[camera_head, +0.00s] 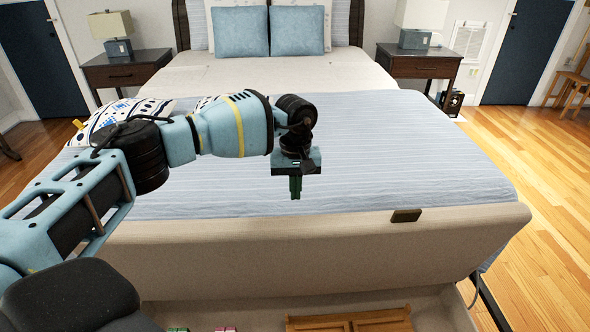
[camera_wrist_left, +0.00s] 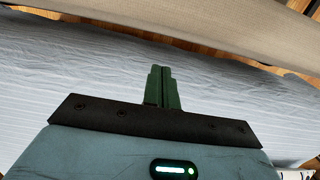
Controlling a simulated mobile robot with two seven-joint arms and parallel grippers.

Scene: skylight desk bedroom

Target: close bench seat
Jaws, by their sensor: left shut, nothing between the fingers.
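The bench seat (camera_head: 330,248) is a long beige padded lid at the foot of the bed. It stands raised, with the bench's inside showing below it. A small dark tab (camera_head: 406,216) sits on its top edge, to the right. My left gripper (camera_head: 295,188) is shut and empty, pointing down over the blue bedspread just behind the lid's top edge, left of the tab. In the left wrist view the green fingers (camera_wrist_left: 162,85) are together, and a beige padded edge (camera_wrist_left: 190,25) crosses the top, apart from them. My right gripper is out of view.
A wooden tray (camera_head: 350,320) and small pink and green items (camera_head: 225,329) lie inside the bench. The bed (camera_head: 400,140) fills the middle. Nightstands (camera_head: 420,63) flank it, and patterned pillows (camera_head: 125,112) lie at its left. Wooden floor (camera_head: 535,170) is open at the right.

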